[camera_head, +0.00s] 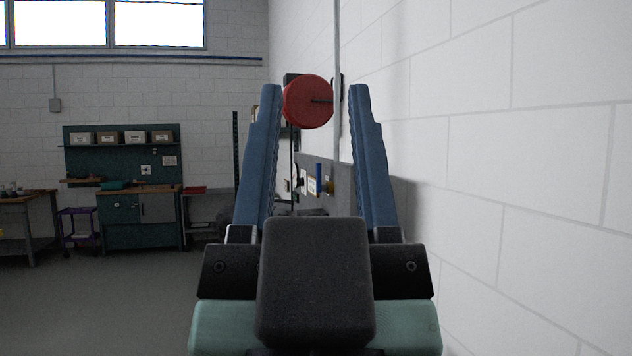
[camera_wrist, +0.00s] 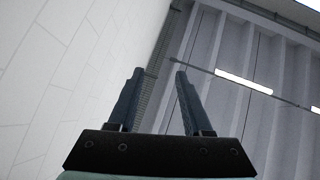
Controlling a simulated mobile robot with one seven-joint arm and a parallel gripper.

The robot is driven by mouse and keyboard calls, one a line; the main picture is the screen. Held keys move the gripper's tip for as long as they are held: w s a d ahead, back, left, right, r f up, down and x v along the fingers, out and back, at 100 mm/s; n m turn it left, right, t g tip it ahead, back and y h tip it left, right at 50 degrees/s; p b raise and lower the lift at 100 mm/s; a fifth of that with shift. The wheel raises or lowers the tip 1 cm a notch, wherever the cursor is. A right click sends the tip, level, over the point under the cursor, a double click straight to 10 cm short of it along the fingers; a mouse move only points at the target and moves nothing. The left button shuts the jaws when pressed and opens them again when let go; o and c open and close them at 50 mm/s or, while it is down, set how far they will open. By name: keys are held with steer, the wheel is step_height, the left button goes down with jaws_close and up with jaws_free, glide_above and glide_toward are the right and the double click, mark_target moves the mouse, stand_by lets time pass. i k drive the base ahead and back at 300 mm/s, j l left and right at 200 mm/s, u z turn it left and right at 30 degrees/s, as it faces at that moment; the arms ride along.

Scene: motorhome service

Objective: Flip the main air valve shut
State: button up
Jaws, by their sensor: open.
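I cannot tell how far beyond the fingertips the knob lies. In the wrist view my gripper (camera_wrist: 158,72) is open and empty, and the knob does not show.
A white block wall (camera_head: 480,150) runs close along the right, with a vertical pipe (camera_head: 337,60) on it. A grey panel (camera_head: 342,185) stands behind my fingers. A teal workbench (camera_head: 120,225) stands far left. The floor (camera_head: 100,300) at left is clear.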

mark_target(320, 187)
steer(key=i+j+z, duration=0.25)
steer(key=i+j, duration=2.25)
steer(key=j, duration=0.15)
